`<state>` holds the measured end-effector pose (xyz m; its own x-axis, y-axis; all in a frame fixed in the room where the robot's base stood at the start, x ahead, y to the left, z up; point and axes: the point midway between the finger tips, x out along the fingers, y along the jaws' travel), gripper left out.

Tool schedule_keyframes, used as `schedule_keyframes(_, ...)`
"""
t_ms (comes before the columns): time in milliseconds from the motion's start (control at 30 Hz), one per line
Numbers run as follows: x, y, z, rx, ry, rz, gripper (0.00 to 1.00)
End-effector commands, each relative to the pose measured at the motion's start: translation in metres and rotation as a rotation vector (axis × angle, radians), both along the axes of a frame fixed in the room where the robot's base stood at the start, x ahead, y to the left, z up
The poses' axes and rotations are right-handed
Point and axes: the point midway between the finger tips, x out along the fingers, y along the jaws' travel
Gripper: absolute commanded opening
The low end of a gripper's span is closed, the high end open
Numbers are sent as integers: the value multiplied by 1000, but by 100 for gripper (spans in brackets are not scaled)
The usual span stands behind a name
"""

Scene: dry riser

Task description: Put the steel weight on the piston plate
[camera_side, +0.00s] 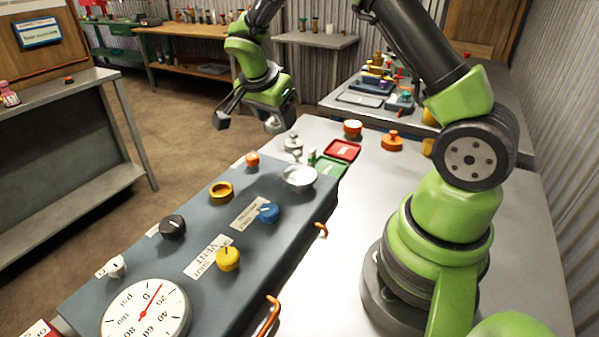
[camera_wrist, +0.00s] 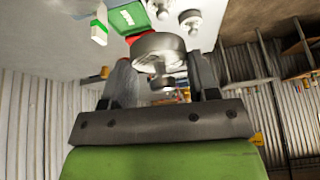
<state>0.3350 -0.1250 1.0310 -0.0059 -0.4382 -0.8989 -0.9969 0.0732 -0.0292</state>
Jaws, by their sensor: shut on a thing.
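The steel weight (camera_wrist: 158,46) is a shiny silver disc with a knob. In the wrist view it sits between the fingers of my gripper (camera_wrist: 162,82), which is shut on it. In the side view my gripper (camera_side: 248,121) is raised in the air, behind the far end of the blue-grey panel. The wrist view does not show the plate clearly.
Other silver weights (camera_side: 293,145) stand just behind the plate. A red tray (camera_side: 343,150) and a green tray (camera_side: 328,167) lie to its right. The panel carries an orange knob (camera_side: 252,159), other knobs and a gauge (camera_side: 146,312). The white tabletop is clear at centre right.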

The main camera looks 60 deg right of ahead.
Motion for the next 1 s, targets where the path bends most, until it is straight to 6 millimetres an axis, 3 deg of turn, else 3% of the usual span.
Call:
schedule_keyframes(200,-55,32,32,-20,-17,-488,16)
schedule_keyframes(333,-71,38,36,-27,-15,-618,16)
schedule_keyframes(600,-75,40,-9,-29,-11,-648,16)
schedule_keyframes(1000,-74,40,-58,-27,-14,-645,16)
